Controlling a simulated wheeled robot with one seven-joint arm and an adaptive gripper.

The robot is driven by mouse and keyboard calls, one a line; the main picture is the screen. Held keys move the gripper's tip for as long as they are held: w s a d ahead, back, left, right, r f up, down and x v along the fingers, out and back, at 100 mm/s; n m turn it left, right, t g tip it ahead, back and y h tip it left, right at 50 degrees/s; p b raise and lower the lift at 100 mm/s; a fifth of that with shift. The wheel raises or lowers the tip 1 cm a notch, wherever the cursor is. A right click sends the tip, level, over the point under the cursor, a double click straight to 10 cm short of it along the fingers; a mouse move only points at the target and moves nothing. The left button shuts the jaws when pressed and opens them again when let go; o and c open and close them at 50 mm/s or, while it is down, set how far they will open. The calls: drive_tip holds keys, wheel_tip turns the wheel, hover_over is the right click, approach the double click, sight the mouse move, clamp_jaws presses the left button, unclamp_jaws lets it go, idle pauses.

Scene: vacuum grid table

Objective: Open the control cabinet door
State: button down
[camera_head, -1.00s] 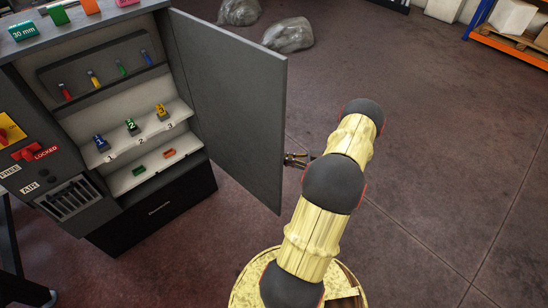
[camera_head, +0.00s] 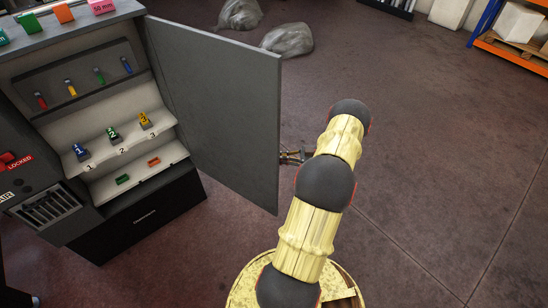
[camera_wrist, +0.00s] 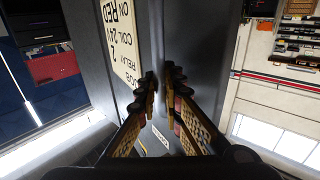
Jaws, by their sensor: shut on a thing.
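The grey control cabinet door (camera_head: 215,110) stands swung wide open from the cabinet, hinged at the cabinet's right side. My gripper (camera_head: 290,157) is at the door's outer edge, partly hidden behind it and my arm. In the wrist view my gripper (camera_wrist: 161,85) has its two fingers close around the door's edge, shut on it; the exact contact is hard to see. The door (camera_wrist: 190,30) fills the middle there, with a lettered label (camera_wrist: 122,40) on its face. The open cabinet (camera_head: 100,75) shows numbered blocks on a white shelf (camera_head: 135,145) and coloured pieces on a rack above.
A dark drawer unit (camera_head: 140,218) sits below the cabinet opening. A control panel with a red LOCKED switch (camera_head: 12,160) is at the left. Grey bags (camera_head: 288,39) lie on the floor behind the door. The floor to the right is clear up to an orange rack (camera_head: 510,50).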

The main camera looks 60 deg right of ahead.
drive_tip(key=c, duration=1.9)
unclamp_jaws()
drive_tip(key=shift+s, duration=0.1)
drive_tip(key=v, duration=1.2)
